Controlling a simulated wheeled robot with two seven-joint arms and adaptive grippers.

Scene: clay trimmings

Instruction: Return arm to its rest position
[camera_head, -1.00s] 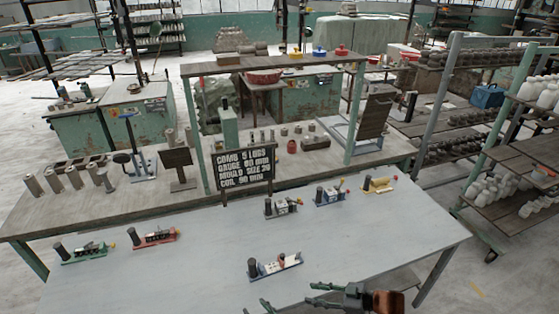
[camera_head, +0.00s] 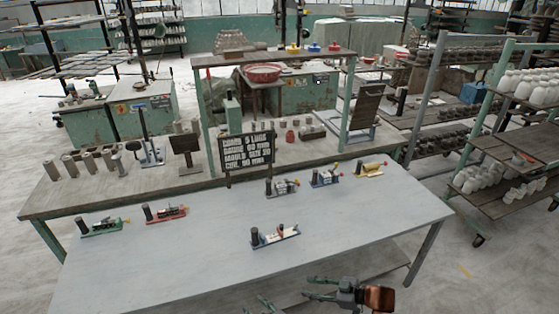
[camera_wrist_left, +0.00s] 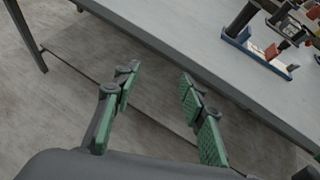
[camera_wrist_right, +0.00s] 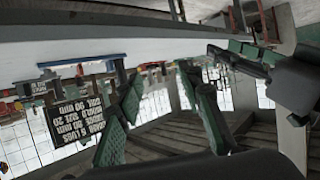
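My left gripper (camera_head: 254,305) shows only as green fingertips at the bottom edge of the head view. In the left wrist view it (camera_wrist_left: 158,85) is open and empty, its two green-padded fingers wide apart over the floor. My right gripper (camera_head: 310,287) points left, in front of the grey table's front edge. In the right wrist view its fingers (camera_wrist_right: 160,88) are apart with nothing between them. Both grippers are clear of the small fixtures on the grey table (camera_head: 190,265).
The nearest fixture, with a blue base (camera_head: 275,236), also shows in the left wrist view (camera_wrist_left: 262,52). Green (camera_head: 100,227), red (camera_head: 165,214) and yellow (camera_head: 370,171) fixtures stand on the table. A black sign (camera_head: 246,152) stands behind. Shelving (camera_head: 510,150) is at right; floor is free beside it.

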